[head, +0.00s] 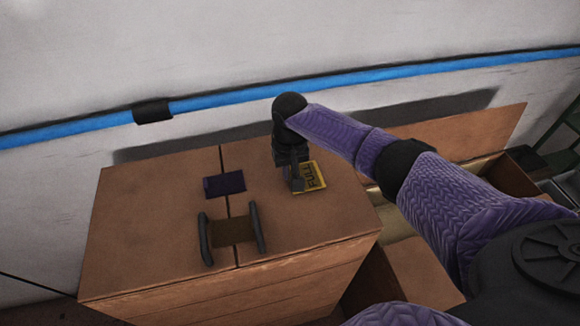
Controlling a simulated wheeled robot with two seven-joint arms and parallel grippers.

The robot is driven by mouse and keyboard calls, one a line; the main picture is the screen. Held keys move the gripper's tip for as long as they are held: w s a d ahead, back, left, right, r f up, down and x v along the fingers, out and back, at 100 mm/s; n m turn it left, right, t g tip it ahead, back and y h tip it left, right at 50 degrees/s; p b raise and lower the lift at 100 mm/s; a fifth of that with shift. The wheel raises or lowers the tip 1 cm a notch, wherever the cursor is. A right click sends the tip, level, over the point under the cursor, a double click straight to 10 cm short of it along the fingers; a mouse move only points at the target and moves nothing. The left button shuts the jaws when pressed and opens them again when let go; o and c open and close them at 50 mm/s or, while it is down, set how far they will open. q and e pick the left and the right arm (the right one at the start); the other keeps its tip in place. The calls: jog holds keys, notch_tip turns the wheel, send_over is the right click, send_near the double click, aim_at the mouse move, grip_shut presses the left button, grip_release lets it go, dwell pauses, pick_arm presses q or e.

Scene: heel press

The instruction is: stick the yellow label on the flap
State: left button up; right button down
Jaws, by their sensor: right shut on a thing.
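The yellow label (315,176), printed with "FULL" in dark letters, is at the right flap (325,215) on top of a closed brown box. My right gripper (297,186) points down at the label's left part and is shut on it. The gripper hides part of the label. I cannot tell whether the label touches the flap or hovers just above it. My left gripper is not in view.
A dark purple patch (224,184) lies across the seam between the flaps. In front of it is an item with two black bars (258,229) and a brown middle. An open box (465,140) stands at the right. A blue pipe (260,95) runs along the wall.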

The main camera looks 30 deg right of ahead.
jog(key=shift+f, duration=0.15)
dwell(0.4)
jog(key=shift+f, duration=0.15)
jog(key=shift+f, duration=0.1)
dwell(0.8)
